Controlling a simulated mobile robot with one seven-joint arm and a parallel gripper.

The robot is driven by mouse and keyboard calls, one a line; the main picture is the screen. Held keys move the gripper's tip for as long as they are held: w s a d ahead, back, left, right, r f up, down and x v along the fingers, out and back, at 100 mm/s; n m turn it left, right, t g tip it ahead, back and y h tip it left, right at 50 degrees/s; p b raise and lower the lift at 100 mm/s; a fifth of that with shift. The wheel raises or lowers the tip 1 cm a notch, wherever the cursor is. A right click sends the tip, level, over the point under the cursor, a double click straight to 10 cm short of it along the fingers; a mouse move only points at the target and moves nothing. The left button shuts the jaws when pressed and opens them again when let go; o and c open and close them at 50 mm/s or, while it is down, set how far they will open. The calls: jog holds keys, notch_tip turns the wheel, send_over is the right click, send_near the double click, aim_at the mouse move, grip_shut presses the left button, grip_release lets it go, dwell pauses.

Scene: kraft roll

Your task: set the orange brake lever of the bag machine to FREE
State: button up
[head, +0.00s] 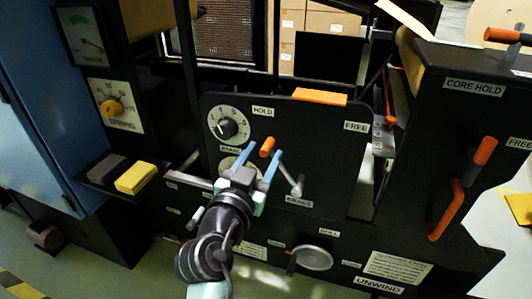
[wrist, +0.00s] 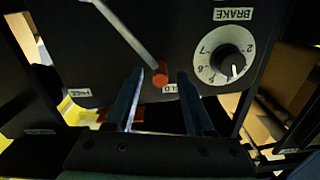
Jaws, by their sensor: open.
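The brake lever is a thin metal bar with an orange knob (head: 267,147). It pivots just above a BRAKE label (head: 298,201) and leans up and left toward the HOLD label (head: 262,111). The FREE label (head: 355,126) is on the right of the same black panel. My gripper (head: 264,151) is open, with one finger on each side of the knob. In the wrist view the orange knob (wrist: 160,77) shows between the two separated fingers, with the HOLD label just past it. I cannot tell whether either finger touches it.
A numbered dial (head: 228,128) sits left on the panel. An orange piece (head: 320,97) tops the panel. The CORE HOLD unit at right carries another orange-gripped lever (head: 484,150) and its own FREE label. A yellow block (head: 135,178) lies at left. The panel right of the lever is clear.

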jog(key=shift+x, duration=1.25)
jog(key=shift+c, duration=0.2)
grip_shut()
jog(key=shift+a, duration=0.1)
